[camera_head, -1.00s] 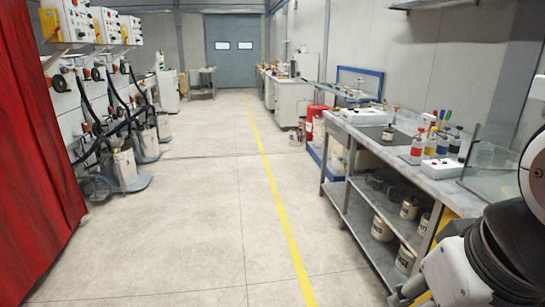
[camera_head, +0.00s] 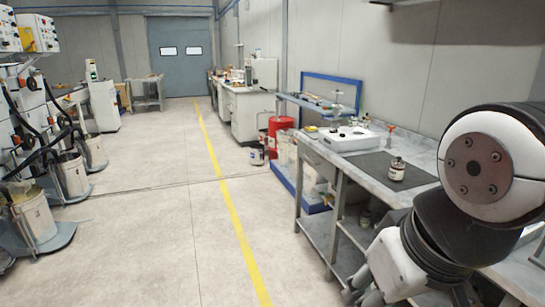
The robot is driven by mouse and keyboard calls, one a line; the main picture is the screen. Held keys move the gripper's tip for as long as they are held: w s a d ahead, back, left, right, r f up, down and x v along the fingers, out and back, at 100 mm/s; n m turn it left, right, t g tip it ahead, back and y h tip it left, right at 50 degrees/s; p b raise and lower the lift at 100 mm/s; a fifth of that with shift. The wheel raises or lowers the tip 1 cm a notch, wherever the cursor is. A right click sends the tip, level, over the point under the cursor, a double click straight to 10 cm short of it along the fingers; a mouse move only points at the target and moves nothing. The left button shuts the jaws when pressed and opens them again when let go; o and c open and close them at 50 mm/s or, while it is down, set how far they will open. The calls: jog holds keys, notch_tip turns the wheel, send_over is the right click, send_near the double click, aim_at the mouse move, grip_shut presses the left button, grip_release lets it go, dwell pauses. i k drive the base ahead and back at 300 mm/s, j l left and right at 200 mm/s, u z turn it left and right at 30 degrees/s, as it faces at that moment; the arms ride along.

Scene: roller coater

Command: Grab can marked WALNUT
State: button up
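A small can (camera_head: 397,169) with a pale label and a dark upper part stands upright on the dark mat on the workbench at the right. Its label is too small to read, so I cannot tell whether it says WALNUT. More cans (camera_head: 366,219) sit on the shelf under the bench, partly hidden in shadow. My arm fills the right side and covers part of the bench and its shelf.
The workbench (camera_head: 372,184) runs along the right wall, with a white device (camera_head: 345,138) on it. A red drum (camera_head: 279,130) and a bucket (camera_head: 257,155) stand beyond it. Floor-standing machines with buckets (camera_head: 33,214) line the left. The floor around the yellow line (camera_head: 226,195) is clear.

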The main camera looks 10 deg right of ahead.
aim_at(396, 175)
jog(key=i, duration=1.9)
jog(key=i+j+z, duration=0.1)
jog(key=i+z, duration=0.4)
jog(key=i+j+z, duration=0.25)
jog(key=i+z, duration=0.25)
jog(key=z, duration=0.65)
jog(key=k, duration=0.05)
